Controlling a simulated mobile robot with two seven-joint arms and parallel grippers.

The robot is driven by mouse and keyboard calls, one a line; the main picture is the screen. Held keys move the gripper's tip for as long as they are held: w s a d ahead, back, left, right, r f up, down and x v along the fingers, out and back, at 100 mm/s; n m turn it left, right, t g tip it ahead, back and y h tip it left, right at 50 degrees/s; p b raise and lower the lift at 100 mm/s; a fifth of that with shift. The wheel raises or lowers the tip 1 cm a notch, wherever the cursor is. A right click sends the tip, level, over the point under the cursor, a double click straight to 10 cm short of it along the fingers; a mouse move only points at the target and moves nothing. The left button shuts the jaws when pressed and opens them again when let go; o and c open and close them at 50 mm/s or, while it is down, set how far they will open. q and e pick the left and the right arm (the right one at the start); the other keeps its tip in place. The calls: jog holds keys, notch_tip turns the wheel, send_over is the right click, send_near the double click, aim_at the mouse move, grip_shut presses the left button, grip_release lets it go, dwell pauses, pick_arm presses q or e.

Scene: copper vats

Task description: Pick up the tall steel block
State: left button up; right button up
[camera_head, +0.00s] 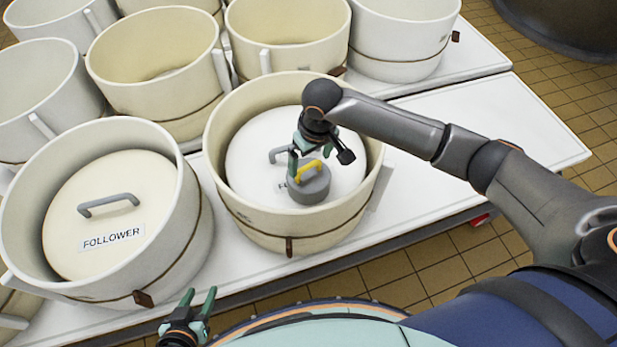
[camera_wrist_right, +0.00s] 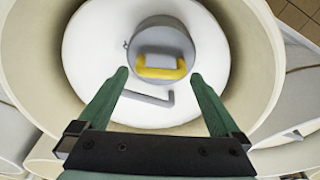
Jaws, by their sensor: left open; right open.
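The steel block (camera_head: 312,191) is a grey round weight with a yellow handle on top. It stands on the white lid (camera_head: 247,160) inside the middle front vat (camera_head: 285,236), beside the lid's grey bar handle. In the right wrist view the block (camera_wrist_right: 162,44) lies beyond my fingertips, with its yellow handle (camera_wrist_right: 160,72) roughly between them in the picture. My right gripper (camera_head: 306,163) is open and empty above the block, partly covering it in the head view. My left gripper (camera_head: 201,299) is open and empty at the bottom, in front of the table.
A vat (camera_head: 190,245) at the left holds a cream lid marked FOLLOWER (camera_head: 75,218). Several more cream vats stand close behind. The vat's raised wall surrounds the block. The white table (camera_head: 500,140) is bare at the right; tiled floor lies beyond.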

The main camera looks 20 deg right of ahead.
aim_at(309, 165)
notch_tip(309, 165, down, 4)
jog(key=shift+w+a+r, duration=0.1)
jog(key=shift+w+r, duration=0.05)
jog(key=shift+r, duration=0.1)
grip_shut()
jog(key=shift+w+r, duration=0.2)
dwell(0.6)
